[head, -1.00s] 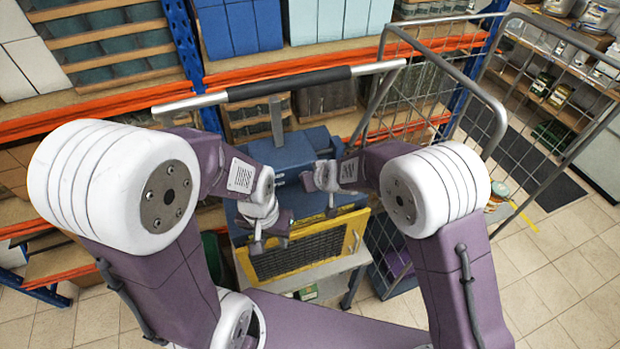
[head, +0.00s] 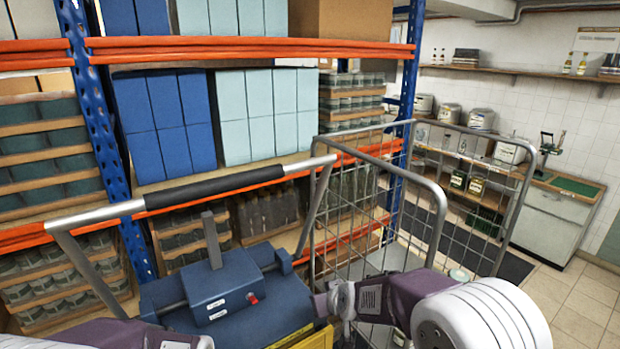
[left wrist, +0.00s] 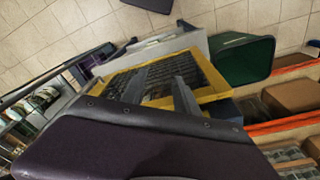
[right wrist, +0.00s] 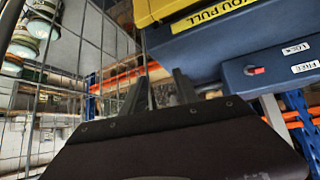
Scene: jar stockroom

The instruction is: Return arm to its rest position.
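My right arm (head: 410,300), purple and white, comes in at the lower right of the head view. Its gripper (right wrist: 158,84) shows two dark fingers apart with nothing between them in the right wrist view. It is beside the blue machine (head: 215,285). My left arm (head: 130,335) shows only a little at the bottom left of the head view, and its gripper is cut off there. In the left wrist view the left gripper (left wrist: 158,84) has its fingers apart and empty, in front of a yellow-framed dark grille (left wrist: 215,80).
A grey wire cage trolley (head: 430,215) stands just right of the machine. A long bar with a black grip (head: 240,185) crosses above the machine. Racks with orange beams (head: 250,48) hold blue boxes and jars behind. A green bin (left wrist: 243,57) shows in the left wrist view.

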